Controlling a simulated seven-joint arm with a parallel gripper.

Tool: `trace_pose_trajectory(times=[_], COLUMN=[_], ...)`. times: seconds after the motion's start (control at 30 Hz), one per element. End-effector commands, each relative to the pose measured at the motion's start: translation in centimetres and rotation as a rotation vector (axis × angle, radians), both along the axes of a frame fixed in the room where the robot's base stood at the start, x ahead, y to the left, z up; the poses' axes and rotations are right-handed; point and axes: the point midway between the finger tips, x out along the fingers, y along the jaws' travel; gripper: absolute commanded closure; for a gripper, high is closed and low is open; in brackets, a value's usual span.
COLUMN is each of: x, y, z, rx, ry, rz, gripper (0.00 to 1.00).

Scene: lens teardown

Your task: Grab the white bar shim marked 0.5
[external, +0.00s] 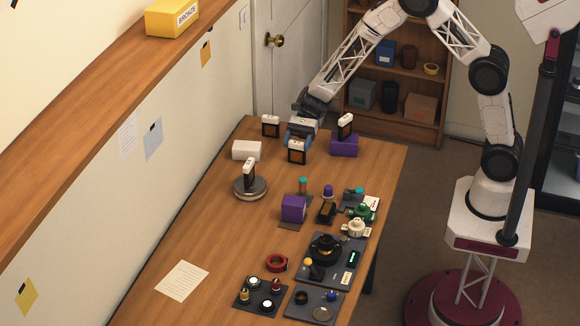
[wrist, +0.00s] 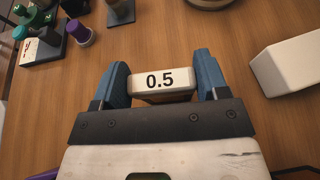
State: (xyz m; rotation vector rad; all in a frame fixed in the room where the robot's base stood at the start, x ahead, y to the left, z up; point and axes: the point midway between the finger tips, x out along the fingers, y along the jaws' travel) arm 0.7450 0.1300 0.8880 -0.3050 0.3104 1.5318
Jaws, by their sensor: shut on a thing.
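The white bar shim marked 0.5 (wrist: 163,81) lies between the two blue fingers of my gripper (wrist: 161,72) in the wrist view. Both fingers press its ends, and the 0.5 label faces the camera. In the external view the shim (external: 297,145) is at the far part of the table, with a dark-framed orange-brown part below its white top. My gripper (external: 298,138) reaches down to it from behind. I cannot tell whether it is clear of the table.
Similar white-topped pieces stand at the back left (external: 270,120), on a purple block (external: 344,146), and on a round stand (external: 250,187). A white block (external: 247,150) lies left of my gripper. Trays and small parts crowd the table's near right; the near left holds a paper sheet (external: 182,281).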

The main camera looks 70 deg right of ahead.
Motion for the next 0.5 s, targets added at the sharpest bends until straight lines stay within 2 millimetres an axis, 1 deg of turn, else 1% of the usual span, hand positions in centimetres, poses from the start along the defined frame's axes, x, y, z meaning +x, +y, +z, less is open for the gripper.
trace_pose_trajectory(times=[0.13, 0.27, 0.37, 0.5], x=[0.0, 0.0, 0.0, 0.0], y=[0.0, 0.0, 0.0, 0.0], z=[0.3, 1.0, 1.9, 3.7], rx=[0.0, 0.0, 0.0, 0.0], ry=[-0.001, -0.002, -0.002, -0.004], rz=[0.0, 0.0, 0.001, 0.002], gripper=[0.56, 0.56, 0.56, 0.56])
